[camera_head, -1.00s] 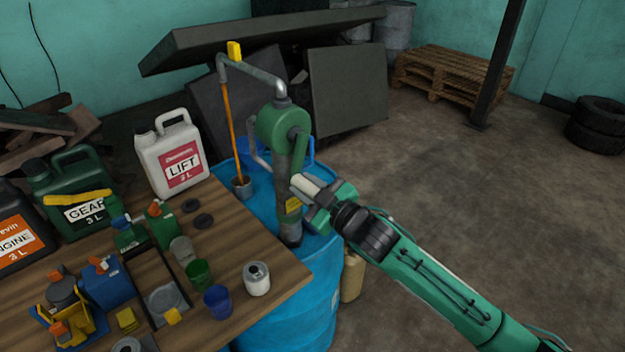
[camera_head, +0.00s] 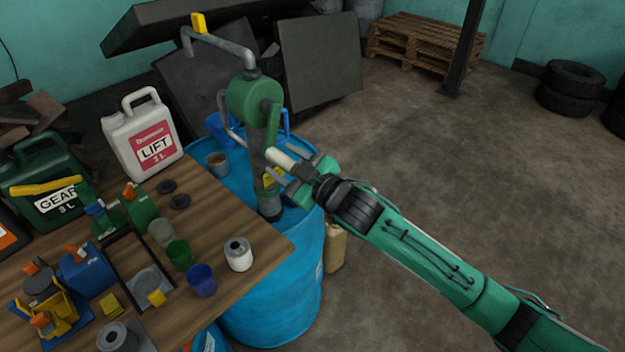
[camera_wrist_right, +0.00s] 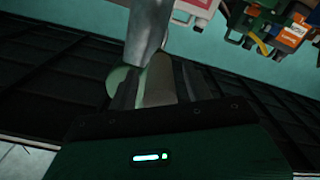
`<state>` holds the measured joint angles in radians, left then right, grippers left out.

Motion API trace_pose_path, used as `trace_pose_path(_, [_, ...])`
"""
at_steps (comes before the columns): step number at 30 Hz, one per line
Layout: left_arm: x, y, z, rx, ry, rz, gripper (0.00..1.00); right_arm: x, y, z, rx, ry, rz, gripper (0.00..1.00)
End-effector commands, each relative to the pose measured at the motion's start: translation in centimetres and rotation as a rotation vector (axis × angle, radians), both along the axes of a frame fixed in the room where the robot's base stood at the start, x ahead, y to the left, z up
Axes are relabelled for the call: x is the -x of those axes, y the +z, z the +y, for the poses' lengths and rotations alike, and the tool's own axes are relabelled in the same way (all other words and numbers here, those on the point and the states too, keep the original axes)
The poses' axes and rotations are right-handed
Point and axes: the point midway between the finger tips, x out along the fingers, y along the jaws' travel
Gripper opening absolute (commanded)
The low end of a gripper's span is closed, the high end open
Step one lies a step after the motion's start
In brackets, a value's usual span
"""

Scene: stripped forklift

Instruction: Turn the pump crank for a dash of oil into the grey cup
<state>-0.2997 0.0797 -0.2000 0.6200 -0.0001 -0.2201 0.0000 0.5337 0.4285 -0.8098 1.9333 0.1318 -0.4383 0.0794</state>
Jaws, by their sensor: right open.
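The green pump (camera_head: 252,97) stands on the blue drum (camera_head: 275,300). Its grey spout pipe (camera_head: 225,42) reaches left to a yellow-topped outlet. No oil stream shows under the outlet. The grey cup (camera_head: 217,168) stands on the drum top below it, with brown liquid inside. The crank's pale handle (camera_head: 279,158) points down toward my right gripper (camera_head: 297,172). That gripper is open, with its fingers on either side of the handle. In the wrist view the handle (camera_wrist_right: 160,80) shows between the fingers; contact is unclear. My left gripper is out of view.
A wooden table (camera_head: 235,215) at the left holds a white LIFT can (camera_head: 143,140), a green GEAR can (camera_head: 45,190), several small cups and a white canister (camera_head: 238,254). Dark panels (camera_head: 320,60) lean behind the drum.

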Motion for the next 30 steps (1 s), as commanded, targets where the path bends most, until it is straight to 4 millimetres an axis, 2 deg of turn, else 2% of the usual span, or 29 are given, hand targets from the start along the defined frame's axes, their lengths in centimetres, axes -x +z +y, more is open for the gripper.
trace_pose_path(9, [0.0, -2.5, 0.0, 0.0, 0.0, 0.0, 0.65, 5.2, -0.5, -4.5, 0.002, 0.0, 0.0, 0.51])
trace_pose_path(15, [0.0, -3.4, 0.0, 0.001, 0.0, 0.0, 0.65, 7.8, -0.4, -6.8, 0.002, 0.0, 0.002, 0.51])
trace_pose_path(21, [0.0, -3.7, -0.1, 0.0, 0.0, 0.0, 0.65, 9.0, -0.2, -7.9, 0.001, 0.0, 0.001, 0.51])
trace_pose_path(30, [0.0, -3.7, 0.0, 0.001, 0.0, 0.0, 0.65, 9.1, 0.0, -8.0, -0.001, 0.0, 0.001, 0.51])
